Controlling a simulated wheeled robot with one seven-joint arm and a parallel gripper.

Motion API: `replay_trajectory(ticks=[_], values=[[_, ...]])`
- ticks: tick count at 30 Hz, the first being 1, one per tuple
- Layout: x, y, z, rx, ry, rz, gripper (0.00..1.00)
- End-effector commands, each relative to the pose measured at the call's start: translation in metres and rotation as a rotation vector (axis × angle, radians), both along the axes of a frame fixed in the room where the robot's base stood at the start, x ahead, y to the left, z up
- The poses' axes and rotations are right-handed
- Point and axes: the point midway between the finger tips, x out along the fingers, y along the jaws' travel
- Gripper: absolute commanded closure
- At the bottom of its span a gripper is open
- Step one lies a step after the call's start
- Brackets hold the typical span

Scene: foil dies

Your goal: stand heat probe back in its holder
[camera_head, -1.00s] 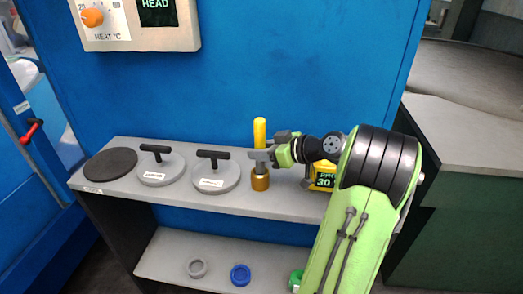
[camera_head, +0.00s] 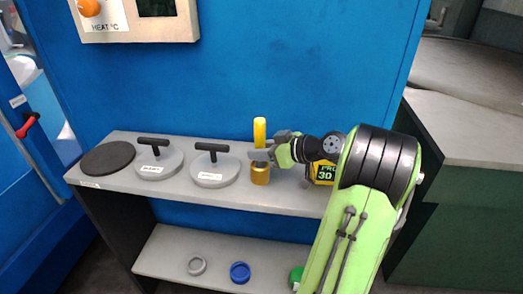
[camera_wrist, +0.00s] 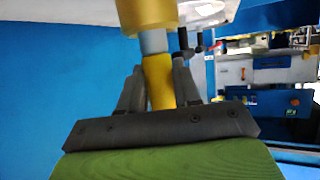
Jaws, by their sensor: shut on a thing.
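The heat probe has a yellow handle (camera_head: 259,130) standing upright in the head view. My gripper (camera_head: 262,154) is shut on the lower part of this handle, coming from the right. The brass holder (camera_head: 260,174) stands on the grey shelf directly below the probe. In the wrist view the yellow handle (camera_wrist: 158,80) sits between the two fingers (camera_wrist: 159,90). A short length of grey shaft (camera_wrist: 153,42) shows between the handle and the brass holder (camera_wrist: 147,15). The shaft lines up with the holder; its tip is hidden, seemingly inside.
Two grey discs with black T-handles (camera_head: 215,170) (camera_head: 158,165) and a black disc (camera_head: 108,158) lie left on the shelf (camera_head: 230,199). A yellow-and-black box (camera_head: 325,174) is partly behind my arm.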

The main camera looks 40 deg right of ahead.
Motion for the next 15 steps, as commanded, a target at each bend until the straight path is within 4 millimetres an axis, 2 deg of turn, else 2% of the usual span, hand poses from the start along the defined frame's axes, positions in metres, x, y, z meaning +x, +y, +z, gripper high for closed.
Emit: replay_trajectory(ticks=[14,15], values=[[0.0,0.0,-0.013,-0.001,-0.001,0.0,1.0],[0.0,0.0,-0.012,-0.001,-0.001,0.0,0.65]])
